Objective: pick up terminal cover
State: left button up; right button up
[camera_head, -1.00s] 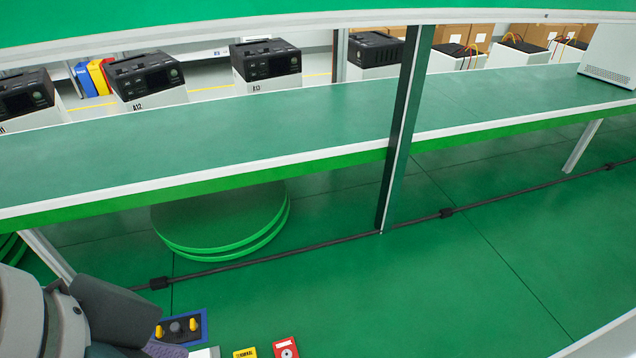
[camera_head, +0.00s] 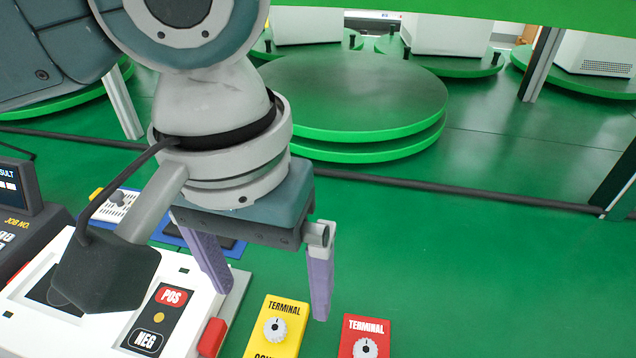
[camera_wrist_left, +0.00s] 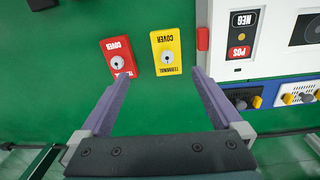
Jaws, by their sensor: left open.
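A yellow terminal cover (camera_head: 275,330) with a round knob lies on the green surface at the bottom of the head view. A red cover (camera_head: 363,343), also with a knob, lies to its right. In the wrist view the red cover (camera_wrist_left: 118,57) and the yellow cover (camera_wrist_left: 166,52) are side by side, text upside down. My left gripper (camera_head: 271,304) has its purple fingers spread and empty. In the wrist view the left gripper (camera_wrist_left: 161,74) has its tips just short of the covers, one near each cover's side. My right gripper is not seen.
A white panel device (camera_head: 178,335) marked POS and NEG stands left of the covers, partly behind my arm. A blue tray (camera_wrist_left: 290,94) with yellow parts is nearby. Green round turntables (camera_head: 355,95) stand farther back. The green surface right of the covers is clear.

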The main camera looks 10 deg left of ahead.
aim_at(274, 327)
pick_arm(q)
jog(key=f, duration=0.1)
jog(key=a+f+b, duration=0.1)
jog(key=shift+w+f+n, duration=0.3)
jog(key=shift+w, duration=0.05)
notch_tip(274, 327, down, 4)
jog(key=shift+f+b, duration=0.1)
jog(key=shift+b, duration=0.55)
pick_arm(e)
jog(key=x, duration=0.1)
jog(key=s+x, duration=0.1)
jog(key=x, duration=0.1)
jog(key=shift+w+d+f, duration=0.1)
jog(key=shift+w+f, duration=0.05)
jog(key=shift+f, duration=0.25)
pick_arm(q)
notch_tip(274, 327, down, 5)
jog(key=shift+w+d+b, duration=0.1)
jog(key=shift+d+b, duration=0.05)
jog(key=shift+b, duration=0.75)
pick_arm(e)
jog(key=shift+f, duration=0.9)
pick_arm(q)
jog(key=shift+c, duration=0.2)
jog(key=c, duration=1.4)
